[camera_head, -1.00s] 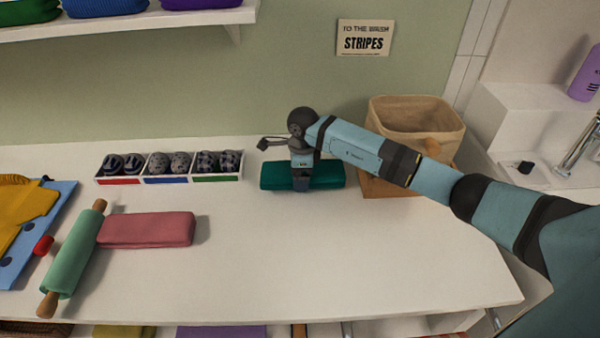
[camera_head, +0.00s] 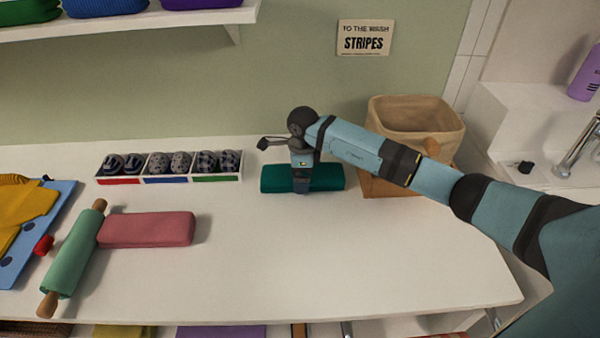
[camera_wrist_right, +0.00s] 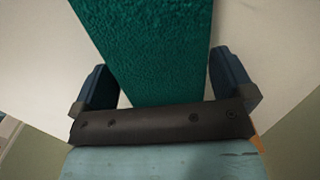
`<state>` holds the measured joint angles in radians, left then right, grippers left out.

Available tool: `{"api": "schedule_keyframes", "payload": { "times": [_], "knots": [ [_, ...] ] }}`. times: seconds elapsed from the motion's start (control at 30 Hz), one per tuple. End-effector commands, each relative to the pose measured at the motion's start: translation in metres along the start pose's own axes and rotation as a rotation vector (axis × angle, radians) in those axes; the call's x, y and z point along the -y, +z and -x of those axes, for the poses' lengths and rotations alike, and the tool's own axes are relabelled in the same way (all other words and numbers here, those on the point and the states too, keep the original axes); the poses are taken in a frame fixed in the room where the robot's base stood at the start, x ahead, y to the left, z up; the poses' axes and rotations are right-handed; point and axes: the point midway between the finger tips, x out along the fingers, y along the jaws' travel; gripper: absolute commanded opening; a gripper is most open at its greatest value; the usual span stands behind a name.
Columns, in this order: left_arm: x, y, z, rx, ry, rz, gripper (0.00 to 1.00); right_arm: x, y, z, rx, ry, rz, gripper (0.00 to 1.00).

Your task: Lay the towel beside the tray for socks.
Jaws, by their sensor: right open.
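A folded teal towel (camera_head: 328,178) lies flat on the white counter, just right of the sock tray (camera_head: 166,180) with a small gap. The tray has three compartments with red, blue and green fronts, each holding rolled dark or grey patterned socks. My right gripper (camera_head: 301,188) points down over the middle of the teal towel. In the right wrist view the teal towel (camera_wrist_right: 150,45) runs between the two open fingers, with gaps at both sides. My left gripper is out of view.
A folded pink towel (camera_head: 148,229) lies beside a green rolling pin (camera_head: 75,250) with wooden handles. Blue and yellow cloth items (camera_head: 22,215) are at the far left. A beige basket (camera_head: 415,125) stands right of the teal towel. The counter's front middle (camera_head: 300,265) is clear.

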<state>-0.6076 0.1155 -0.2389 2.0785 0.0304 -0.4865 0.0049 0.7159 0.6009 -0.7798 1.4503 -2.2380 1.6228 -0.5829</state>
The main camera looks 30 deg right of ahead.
Motion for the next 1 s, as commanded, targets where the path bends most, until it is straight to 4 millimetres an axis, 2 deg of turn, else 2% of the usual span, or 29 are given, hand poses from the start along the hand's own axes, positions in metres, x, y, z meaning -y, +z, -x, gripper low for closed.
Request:
{"api": "schedule_keyframes", "payload": {
  "times": [0.17,1.0],
  "knots": [
    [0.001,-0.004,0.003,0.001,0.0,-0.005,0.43,0.0,0.001,0.009,0.0,-0.001,0.0,1.0],
    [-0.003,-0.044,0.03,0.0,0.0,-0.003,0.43,0.0,0.004,0.09,0.0,-0.001,0.001,1.0]
  ]
}}
